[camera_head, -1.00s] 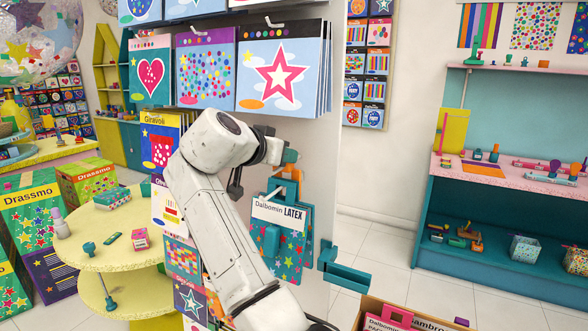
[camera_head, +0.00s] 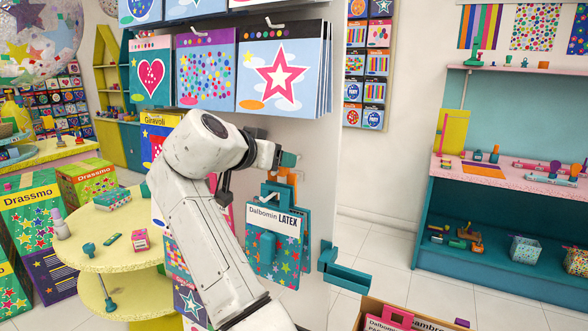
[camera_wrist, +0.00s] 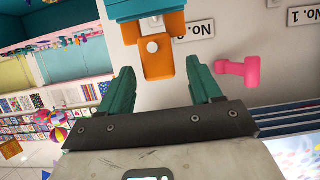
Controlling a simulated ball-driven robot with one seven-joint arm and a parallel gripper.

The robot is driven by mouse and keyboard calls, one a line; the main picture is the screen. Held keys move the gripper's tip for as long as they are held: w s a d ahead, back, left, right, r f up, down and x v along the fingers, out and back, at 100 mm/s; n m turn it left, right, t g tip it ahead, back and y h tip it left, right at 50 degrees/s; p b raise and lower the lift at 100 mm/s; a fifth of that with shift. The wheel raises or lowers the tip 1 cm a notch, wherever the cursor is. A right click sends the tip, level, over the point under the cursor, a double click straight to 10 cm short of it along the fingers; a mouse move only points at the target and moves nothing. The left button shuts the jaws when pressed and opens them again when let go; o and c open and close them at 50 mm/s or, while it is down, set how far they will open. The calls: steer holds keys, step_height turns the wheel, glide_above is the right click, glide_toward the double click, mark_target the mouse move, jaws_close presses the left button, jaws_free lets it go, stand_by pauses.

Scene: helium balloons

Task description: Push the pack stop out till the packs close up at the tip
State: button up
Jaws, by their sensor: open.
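The "Dalbomin LATEX" packs (camera_head: 262,222) hang in a stack on the white panel, right of my arm. An orange piece (camera_wrist: 172,60) joined to a teal block (camera_wrist: 146,9) shows in the wrist view; it may be the pack stop, but I cannot be sure. In the head view the orange piece (camera_head: 292,180) is partly hidden just above the packs. My gripper (camera_wrist: 160,66) is open, and the lower end of the orange piece shows between its teal fingertips. I cannot tell whether they touch. In the head view my gripper (camera_head: 287,160) is small and partly hidden. The packs' tip is not clear.
A pink peg (camera_wrist: 240,73) sticks out to the right of the fingers. A teal bracket (camera_head: 345,272) juts from the panel's right edge. Star packs (camera_head: 280,75) hang above my gripper. An open carton (camera_head: 375,312) stands at the bottom. Floor (camera_head: 375,245) on the right is clear.

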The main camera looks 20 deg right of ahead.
steer(key=shift+p+v, duration=0.35)
steer(key=shift+v, duration=2.3)
steer(key=shift+f, duration=0.1)
